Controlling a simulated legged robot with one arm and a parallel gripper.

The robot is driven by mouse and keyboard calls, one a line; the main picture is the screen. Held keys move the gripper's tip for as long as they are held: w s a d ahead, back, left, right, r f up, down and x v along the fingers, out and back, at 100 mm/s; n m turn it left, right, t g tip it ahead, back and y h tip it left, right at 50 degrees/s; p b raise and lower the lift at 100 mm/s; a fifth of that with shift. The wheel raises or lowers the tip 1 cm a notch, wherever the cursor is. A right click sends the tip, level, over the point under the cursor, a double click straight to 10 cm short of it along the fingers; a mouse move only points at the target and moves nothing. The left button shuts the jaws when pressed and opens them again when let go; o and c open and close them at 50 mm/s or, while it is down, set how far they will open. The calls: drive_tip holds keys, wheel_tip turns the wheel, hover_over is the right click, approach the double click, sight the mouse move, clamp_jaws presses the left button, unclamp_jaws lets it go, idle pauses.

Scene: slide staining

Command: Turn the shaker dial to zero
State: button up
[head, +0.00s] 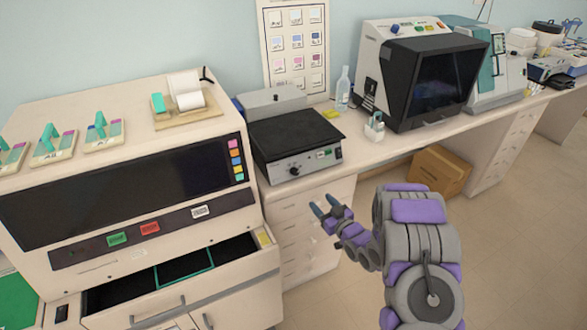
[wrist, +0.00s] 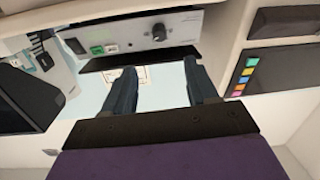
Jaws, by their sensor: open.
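The shaker (head: 293,139) is a box with a black platform top and a light front panel, standing on the counter beside the large staining machine. My gripper (head: 325,203) is open and empty, in front of and below the shaker panel, apart from the dial. The dial's pointer is too small to read.
The staining machine (head: 130,180) stands close on the left, with an open drawer (head: 165,270) jutting out at its lower front. A clear bottle (head: 343,88) and a small white holder (head: 374,127) stand right of the shaker. A cardboard box (head: 440,169) lies under the counter.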

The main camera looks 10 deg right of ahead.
approach(296, 173)
drive_tip(key=shift+y, duration=0.3)
drive_tip(key=x, duration=0.1)
drive_tip(key=b+x, duration=0.1)
drive_tip(key=x, duration=0.1)
drive_tip(key=b+x, duration=0.1)
drive_tip(key=shift+w+a+f, duration=0.1)
drive_tip(key=shift+a+f, duration=0.15)
drive_tip(key=w, duration=0.3)
drive_tip(key=shift+w+b, duration=0.3)
drive_tip(key=shift+w, duration=0.1)
drive_tip(key=shift+w+a, duration=0.3)
drive_tip(key=shift+w, duration=0.1)
drive_tip(key=shift+w+a, duration=0.1)
drive_tip(key=shift+a, duration=0.35)
drive_tip(key=shift+d+t, duration=0.3)
drive_tip(key=shift+d, duration=0.1)
drive_tip(key=c, duration=0.5)
drive_tip(key=shift+a, duration=0.15)
drive_tip(key=c, duration=0.5)
drive_tip(key=shift+c, duration=0.2)
